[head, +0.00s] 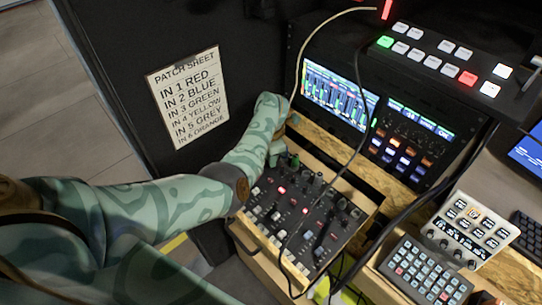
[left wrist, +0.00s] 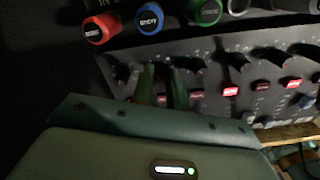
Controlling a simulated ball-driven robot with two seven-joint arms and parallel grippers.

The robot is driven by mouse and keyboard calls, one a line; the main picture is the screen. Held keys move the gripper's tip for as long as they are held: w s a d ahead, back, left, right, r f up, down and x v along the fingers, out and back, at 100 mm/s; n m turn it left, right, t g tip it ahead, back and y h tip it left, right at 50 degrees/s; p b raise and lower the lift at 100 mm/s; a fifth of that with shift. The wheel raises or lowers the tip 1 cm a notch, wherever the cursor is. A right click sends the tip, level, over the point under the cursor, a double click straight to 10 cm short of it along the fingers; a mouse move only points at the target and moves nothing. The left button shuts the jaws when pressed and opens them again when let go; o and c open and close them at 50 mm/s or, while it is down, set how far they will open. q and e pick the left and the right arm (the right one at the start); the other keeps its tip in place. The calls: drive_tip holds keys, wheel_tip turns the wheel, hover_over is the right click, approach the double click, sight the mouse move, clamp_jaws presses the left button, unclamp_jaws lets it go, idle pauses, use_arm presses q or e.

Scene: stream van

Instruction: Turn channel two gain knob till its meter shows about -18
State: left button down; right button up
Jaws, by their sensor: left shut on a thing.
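The audio mixer (head: 325,207) lies on the wooden desk, with rows of knobs and red-lit buttons. My left gripper (head: 277,152) reaches down over its upper left corner. In the left wrist view its two narrow fingers (left wrist: 163,82) are shut on a knob in the upper knob row, below the blue plug (left wrist: 150,18). The fingers hide most of that knob, so its pointer cannot be read. The meter screen (head: 340,95) behind the mixer shows several bars on blue, too small to read values. My right gripper is not in view.
A red plug (left wrist: 101,28) and a green plug (left wrist: 205,12) stand close above the fingers. Dark cables cross over the mixer. A patch sheet (head: 187,97) hangs on the dark wall at left. A switcher panel (head: 431,67) and keypads (head: 426,272) are at right.

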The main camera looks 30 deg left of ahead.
use_arm(q)
drive_tip(key=c, duration=1.4)
unclamp_jaws()
drive_tip(key=shift+r, duration=0.1)
wheel_tip(320, 180, up, 16)
drive_tip(key=p, duration=0.7)
drive_tip(key=shift+r, duration=0.1)
